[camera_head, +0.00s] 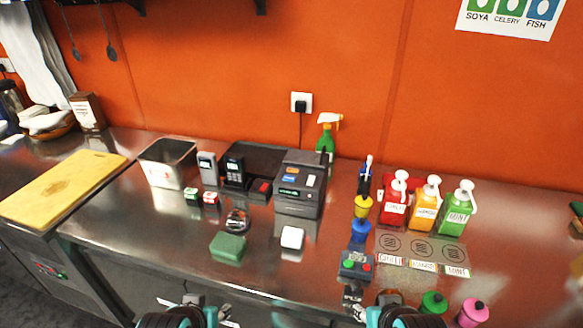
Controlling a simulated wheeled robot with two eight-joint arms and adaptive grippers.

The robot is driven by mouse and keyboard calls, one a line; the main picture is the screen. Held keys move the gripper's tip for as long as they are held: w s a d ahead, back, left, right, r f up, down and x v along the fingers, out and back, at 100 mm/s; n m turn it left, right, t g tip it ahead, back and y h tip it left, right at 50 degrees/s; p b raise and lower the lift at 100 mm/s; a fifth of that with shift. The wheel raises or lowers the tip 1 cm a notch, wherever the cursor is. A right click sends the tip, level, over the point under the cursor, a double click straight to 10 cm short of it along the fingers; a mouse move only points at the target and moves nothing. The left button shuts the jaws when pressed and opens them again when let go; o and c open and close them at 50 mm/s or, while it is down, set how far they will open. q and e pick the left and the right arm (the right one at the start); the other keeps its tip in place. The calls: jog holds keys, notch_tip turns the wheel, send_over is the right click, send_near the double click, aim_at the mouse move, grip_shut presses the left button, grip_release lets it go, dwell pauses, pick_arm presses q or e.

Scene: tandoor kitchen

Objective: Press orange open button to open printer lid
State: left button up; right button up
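The dark grey printer (300,185) stands on the steel counter near the middle, below a wall socket. Its lid looks closed. A small orange patch (291,170) shows on its top left, seemingly the orange button; any lettering is too small to read. A pale label or panel lies beside it, and a small lit display is on the front. My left gripper (208,306) is at the bottom edge, in front of the counter, with its fingertips apart and empty. My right gripper (373,303) is at the bottom edge, also apart and empty. Both are well away from the printer.
A card terminal (235,171) and a red-topped item (263,187) stand left of the printer. A button box (356,265) and sauce bottles (427,203) stand right. A green spray bottle (326,140) is behind.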

jog(key=shift+w, duration=0.15)
grip_shut()
dwell(1.3)
